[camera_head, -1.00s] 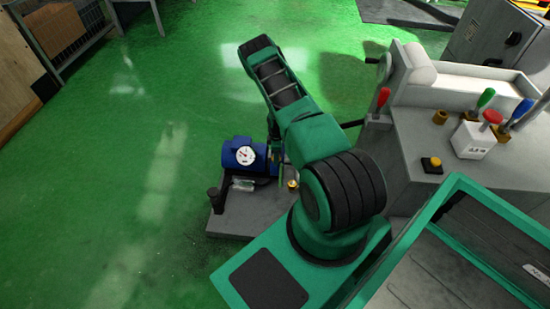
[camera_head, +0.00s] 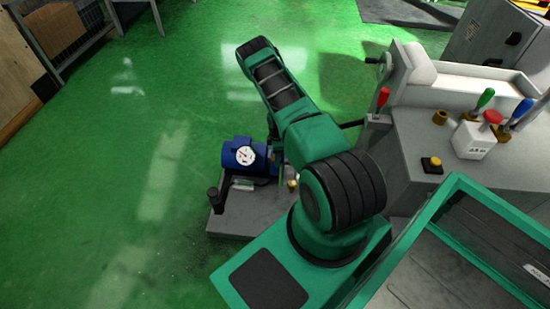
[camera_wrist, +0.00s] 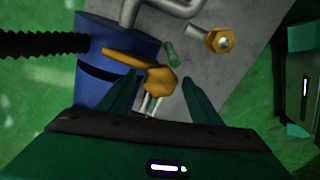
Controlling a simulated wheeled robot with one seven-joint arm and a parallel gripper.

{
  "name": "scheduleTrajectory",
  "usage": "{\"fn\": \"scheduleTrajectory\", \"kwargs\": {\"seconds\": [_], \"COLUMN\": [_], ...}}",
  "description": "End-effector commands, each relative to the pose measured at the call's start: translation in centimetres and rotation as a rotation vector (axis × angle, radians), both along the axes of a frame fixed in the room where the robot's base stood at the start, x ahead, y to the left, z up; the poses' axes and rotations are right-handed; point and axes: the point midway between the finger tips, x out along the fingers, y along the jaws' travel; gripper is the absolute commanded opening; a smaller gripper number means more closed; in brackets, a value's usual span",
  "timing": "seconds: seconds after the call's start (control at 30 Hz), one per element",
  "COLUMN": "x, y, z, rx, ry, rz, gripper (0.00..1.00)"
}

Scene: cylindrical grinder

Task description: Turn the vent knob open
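In the wrist view a yellow knob with a long flat lever (camera_wrist: 124,58) and a hexagonal head stands beside a blue cylinder (camera_wrist: 92,85). I take it as the vent knob. My gripper (camera_wrist: 161,77) is open. Its two green fingers lie on either side of the knob's head, with visible space to the right finger; contact on the left cannot be told. In the head view the blue unit with a white gauge (camera_head: 246,156) sits on a grey base, and my arm hides the gripper and most of the knob area.
A brass hexagonal fitting (camera_wrist: 219,40) and bent grey pipe (camera_wrist: 180,6) lie close by in the wrist view. A black ribbed hose (camera_wrist: 40,43) enters from the left. The grinder with coloured levers (camera_head: 483,98) stands at right. Green floor (camera_head: 110,170) is free at left.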

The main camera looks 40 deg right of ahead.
Motion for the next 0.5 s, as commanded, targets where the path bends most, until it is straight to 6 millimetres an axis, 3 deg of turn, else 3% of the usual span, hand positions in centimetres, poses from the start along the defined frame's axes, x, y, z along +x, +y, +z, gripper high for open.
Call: {"fn": "scheduleTrajectory", "kwargs": {"seconds": [0.27, 0.5], "x": [0.0, 0.1], "y": [0.0, 0.0], "z": [0.3, 3.6], "rx": [0.001, -0.001], "ry": [-0.001, -0.001], "rz": [-0.001, -0.002], "gripper": [0.58, 0.58]}}
